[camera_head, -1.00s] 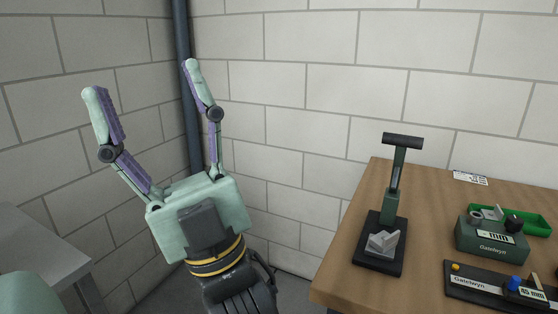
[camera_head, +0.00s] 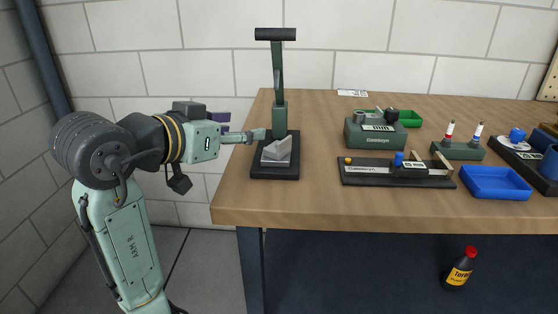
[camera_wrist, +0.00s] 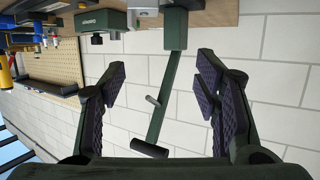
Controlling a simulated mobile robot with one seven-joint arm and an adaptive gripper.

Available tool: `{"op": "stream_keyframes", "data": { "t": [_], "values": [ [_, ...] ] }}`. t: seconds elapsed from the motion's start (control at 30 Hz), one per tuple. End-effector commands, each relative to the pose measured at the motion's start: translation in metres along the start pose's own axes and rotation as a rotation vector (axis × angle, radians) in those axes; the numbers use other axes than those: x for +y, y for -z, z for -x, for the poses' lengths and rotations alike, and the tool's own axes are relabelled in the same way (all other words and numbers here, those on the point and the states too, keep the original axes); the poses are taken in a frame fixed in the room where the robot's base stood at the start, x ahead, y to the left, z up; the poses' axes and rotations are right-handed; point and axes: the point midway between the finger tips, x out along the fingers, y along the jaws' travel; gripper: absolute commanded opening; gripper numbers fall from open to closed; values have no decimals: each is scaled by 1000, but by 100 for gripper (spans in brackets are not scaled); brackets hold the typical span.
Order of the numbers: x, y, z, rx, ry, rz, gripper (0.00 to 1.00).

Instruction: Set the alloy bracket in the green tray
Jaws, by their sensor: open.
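A light grey angled metal piece, which looks like the alloy bracket (camera_head: 276,150), sits on the black base of the dark green press (camera_head: 280,118) at the table's left. In the head view my gripper (camera_head: 256,135) reaches in from the left, level with the press column and just left of and above the bracket. In the wrist view my gripper (camera_wrist: 160,72) is open and empty, with the press column and its handle showing between the fingers, upside down. The bracket does not show clearly there. The green tray (camera_head: 410,119) stands farther back right, partly hidden behind a green box.
The green box (camera_head: 374,137) carries small parts on top. A black labelled rail (camera_head: 385,180), a rack with two tubes (camera_head: 458,150) and a blue tray (camera_head: 495,184) are to the right. The wooden table (camera_head: 310,205) is bare along its front edge. A bottle (camera_head: 459,270) stands below.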

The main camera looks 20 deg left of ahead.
Motion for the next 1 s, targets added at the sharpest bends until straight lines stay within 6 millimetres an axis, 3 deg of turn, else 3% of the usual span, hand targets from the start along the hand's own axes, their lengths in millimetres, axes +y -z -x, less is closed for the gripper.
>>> {"op": "stream_keyframes", "data": {
  "t": [0.03, 0.17, 0.4, 0.63, 1.0],
  "values": [
    [3, -11, 0, -44, -20, -7, 57],
    [9, -21, -9, -95, -48, -16, 57],
    [12, -23, -46, -94, -50, -16, 57],
    [14, -22, -63, -91, -47, -17, 57],
    [22, -23, -107, -91, -46, -16, 57]
  ]
}}
